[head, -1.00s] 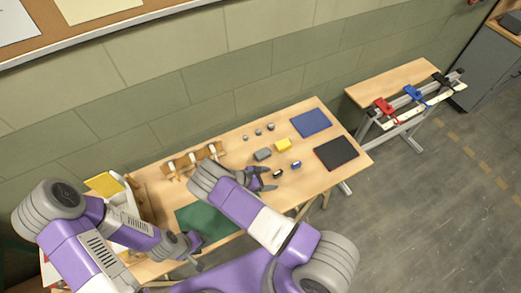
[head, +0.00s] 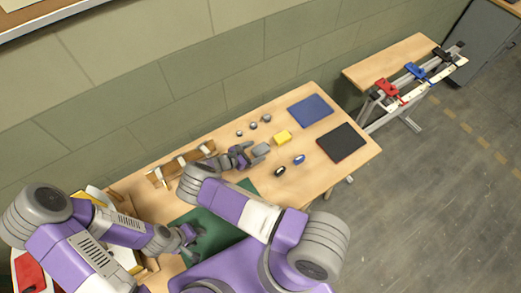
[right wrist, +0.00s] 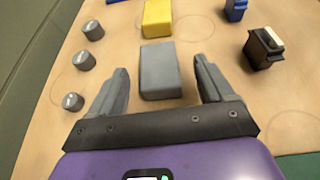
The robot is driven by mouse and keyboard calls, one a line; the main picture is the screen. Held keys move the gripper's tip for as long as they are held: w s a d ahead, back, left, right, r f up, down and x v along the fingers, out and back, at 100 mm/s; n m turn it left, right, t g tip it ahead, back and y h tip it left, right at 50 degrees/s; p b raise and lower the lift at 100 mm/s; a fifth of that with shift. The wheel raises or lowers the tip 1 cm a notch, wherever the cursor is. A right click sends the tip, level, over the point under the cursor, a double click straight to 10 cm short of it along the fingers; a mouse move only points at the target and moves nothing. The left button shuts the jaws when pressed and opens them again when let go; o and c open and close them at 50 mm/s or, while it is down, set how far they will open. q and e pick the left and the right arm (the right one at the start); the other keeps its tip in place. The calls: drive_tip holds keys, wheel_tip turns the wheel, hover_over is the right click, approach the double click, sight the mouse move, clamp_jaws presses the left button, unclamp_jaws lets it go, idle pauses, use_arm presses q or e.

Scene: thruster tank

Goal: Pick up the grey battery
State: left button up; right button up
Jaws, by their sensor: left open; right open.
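The grey battery (right wrist: 160,71) is a grey block lying on the wooden table. In the right wrist view it lies between and slightly beyond the open fingers of my right gripper (right wrist: 157,85), with gaps on both sides. In the head view the grey battery (head: 261,149) is at the tips of my right gripper (head: 249,156). Whether the fingers touch it cannot be told there. My left gripper (head: 190,240) is open and empty over the green mat (head: 218,228).
A yellow block (head: 283,137) lies just beyond the battery. Several small grey knobs (right wrist: 81,61) lie to its left in the wrist view. A black part (right wrist: 263,48) and a blue part (head: 299,159) lie to the right. Blue and black mats (head: 341,142) lie farther right.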

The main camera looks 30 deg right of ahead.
sight(262, 148)
use_arm(q)
drive_tip(key=shift+w+r+p, duration=0.1)
drive_tip(key=shift+r+p, duration=0.2)
drive_tip(key=shift+r, duration=0.1)
use_arm(e)
drive_tip(key=x, duration=0.4)
drive_tip(key=shift+w+d, duration=0.1)
drive_tip(key=shift+d, duration=0.1)
drive_tip(key=shift+c, duration=0.3)
drive_tip(key=shift+r, duration=0.1)
drive_tip(key=c, duration=1.3)
drive_tip(key=shift+o, duration=0.2)
